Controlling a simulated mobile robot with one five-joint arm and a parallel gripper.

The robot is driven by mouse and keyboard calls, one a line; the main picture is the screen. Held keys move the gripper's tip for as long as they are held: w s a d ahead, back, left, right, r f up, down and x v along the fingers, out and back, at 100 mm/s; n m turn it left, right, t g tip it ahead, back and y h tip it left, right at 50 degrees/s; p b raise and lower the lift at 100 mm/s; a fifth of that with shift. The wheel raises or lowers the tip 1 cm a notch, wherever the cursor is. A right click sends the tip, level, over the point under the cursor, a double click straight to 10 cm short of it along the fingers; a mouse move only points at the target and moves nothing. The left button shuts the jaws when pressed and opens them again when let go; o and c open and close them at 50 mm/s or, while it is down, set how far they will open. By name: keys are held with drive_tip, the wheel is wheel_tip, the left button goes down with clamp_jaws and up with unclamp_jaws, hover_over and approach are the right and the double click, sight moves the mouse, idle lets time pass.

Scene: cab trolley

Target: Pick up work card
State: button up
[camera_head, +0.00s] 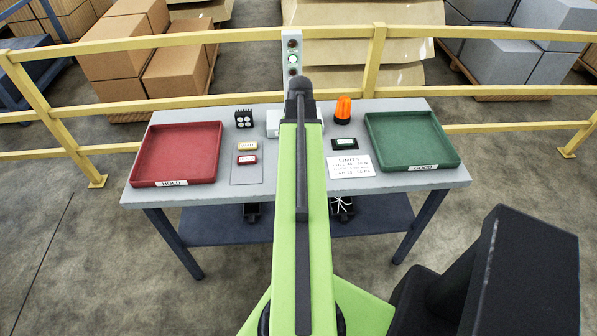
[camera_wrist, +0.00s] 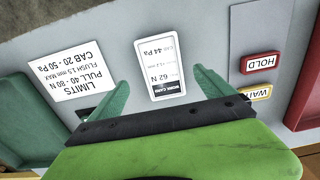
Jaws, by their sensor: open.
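The work card (camera_wrist: 158,62) is a white card with a black band reading "WORK CARD". It lies flat on the grey table top in the wrist view, with its text upside down. My gripper (camera_wrist: 160,80) is open, its two green fingers spread to the left and right of the card. Nothing is held between them. I cannot tell how high the fingertips are above the table. In the head view my green arm covers the middle of the table, and the card and my fingers are hidden behind it.
In the head view a red tray (camera_head: 178,152) stands left and a green tray (camera_head: 411,139) right on the table (camera_head: 300,197). Between them are red and yellow labels (camera_head: 247,152), a limits sign (camera_head: 350,167) and an orange beacon (camera_head: 343,108). A yellow railing (camera_head: 220,101) runs behind.

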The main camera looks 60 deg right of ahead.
drive_tip(key=f+b, duration=0.5)
drive_tip(key=shift+w+f, duration=0.2)
drive_tip(key=shift+r, duration=0.2)
drive_tip(key=c, duration=1.5)
drive_tip(key=shift+c, duration=0.2)
drive_tip(key=shift+r, duration=0.1)
drive_tip(key=r+p, duration=0.2)
drive_tip(key=s+r+p, duration=0.1)
drive_tip(key=r+p, duration=0.2)
drive_tip(key=shift+d+r+p, duration=0.1)
drive_tip(key=shift+p, duration=0.2)
drive_tip(key=s+d+r+p, duration=0.1)
drive_tip(key=s+r+p, duration=0.4)
drive_tip(key=s, duration=0.5)
drive_tip(key=shift+s+d+r, duration=0.2)
drive_tip(key=shift+s+r, duration=0.05)
drive_tip(key=shift+s, duration=0.1)
